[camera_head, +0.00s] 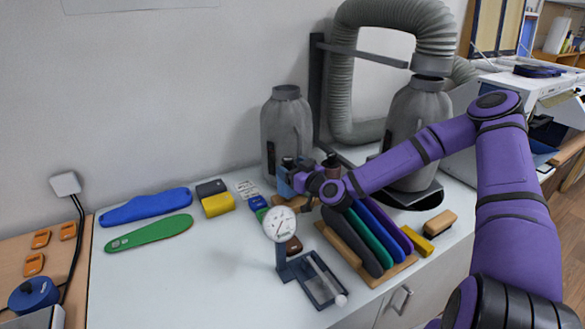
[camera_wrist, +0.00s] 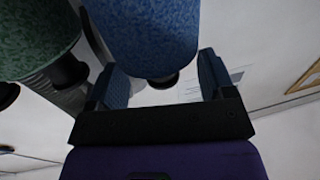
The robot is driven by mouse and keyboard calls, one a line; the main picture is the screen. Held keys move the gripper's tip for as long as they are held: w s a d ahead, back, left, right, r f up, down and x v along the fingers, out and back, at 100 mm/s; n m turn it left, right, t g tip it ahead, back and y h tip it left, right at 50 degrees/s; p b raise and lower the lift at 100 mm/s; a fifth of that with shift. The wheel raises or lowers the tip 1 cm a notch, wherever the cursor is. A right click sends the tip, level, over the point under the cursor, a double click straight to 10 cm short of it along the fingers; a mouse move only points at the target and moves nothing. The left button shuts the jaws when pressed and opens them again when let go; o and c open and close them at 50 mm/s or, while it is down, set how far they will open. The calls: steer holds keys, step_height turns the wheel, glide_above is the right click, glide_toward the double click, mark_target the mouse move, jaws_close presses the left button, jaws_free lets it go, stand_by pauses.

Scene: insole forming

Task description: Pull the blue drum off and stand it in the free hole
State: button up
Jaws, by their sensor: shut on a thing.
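In the wrist view the blue speckled drum (camera_wrist: 150,30) fills the top middle, between the two fingers of my gripper (camera_wrist: 160,75). My gripper is shut on it. A dark stub shows at the drum's lower end. A green speckled drum (camera_wrist: 38,38) is close by on the left, with a dark stub below it. In the head view my gripper (camera_head: 291,176) is in front of the left grey bottle-shaped vessel, above a brown wooden piece (camera_head: 291,203). The blue drum is largely hidden there, and I cannot make out the free hole.
A dial gauge (camera_head: 279,224) stands in front of my gripper. A wooden rack (camera_head: 362,268) with several coloured insoles is to its right. The left grey vessel (camera_head: 287,128) stands close behind. Blue and green insoles (camera_head: 150,233) lie to the left.

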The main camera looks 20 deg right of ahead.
steer(key=shift+f, duration=1.55)
stand_by(1.2)
steer(key=o, duration=1)
steer(key=shift+d, duration=0.1)
steer(key=shift+f, duration=0.1)
steer(key=c, duration=0.5)
steer(key=shift+s, duration=0.1)
steer(key=shift+s+r, duration=0.15)
steer(key=shift+r, duration=1.45)
steer(key=shift+s+r, duration=0.15)
steer(key=shift+r, duration=1.4)
